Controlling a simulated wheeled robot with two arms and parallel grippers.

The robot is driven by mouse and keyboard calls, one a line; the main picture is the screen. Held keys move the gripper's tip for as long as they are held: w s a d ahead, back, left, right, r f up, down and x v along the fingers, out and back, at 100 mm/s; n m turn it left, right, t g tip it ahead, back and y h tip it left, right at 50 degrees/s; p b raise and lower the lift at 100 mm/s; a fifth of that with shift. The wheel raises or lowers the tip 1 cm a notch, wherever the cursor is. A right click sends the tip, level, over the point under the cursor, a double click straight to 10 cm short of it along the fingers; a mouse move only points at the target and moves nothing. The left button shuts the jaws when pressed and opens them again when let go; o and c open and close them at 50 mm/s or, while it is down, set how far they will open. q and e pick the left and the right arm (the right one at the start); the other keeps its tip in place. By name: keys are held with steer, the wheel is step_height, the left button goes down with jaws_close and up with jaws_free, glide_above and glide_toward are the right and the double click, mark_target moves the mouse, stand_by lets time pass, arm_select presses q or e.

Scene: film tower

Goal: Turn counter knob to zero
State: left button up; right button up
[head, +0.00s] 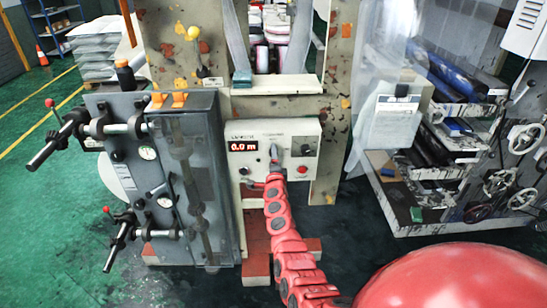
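The counter panel (258,134) is a cream box on the front of the machine frame. Its red display (243,146) appears to read 0.0 m. A small dark knob (306,150) sits on the panel's right side, with a red button (303,169) below it. My red segmented arm reaches up from the bottom, right of centre; I take it as my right arm. Its small grey gripper (274,154) is at the panel face, between display and knob. Whether it touches a control, and whether its fingers are open, is too small to tell. My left gripper is out of view.
A grey cabinet (199,140) with clamps and black handles projects left of the panel. A white ledge (277,85) is above it. A rack with handwheels (500,183) stands at right.

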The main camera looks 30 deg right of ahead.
steer(key=p+v, duration=0.2)
steer(key=v, duration=1.5)
steer(key=shift+s, duration=0.15)
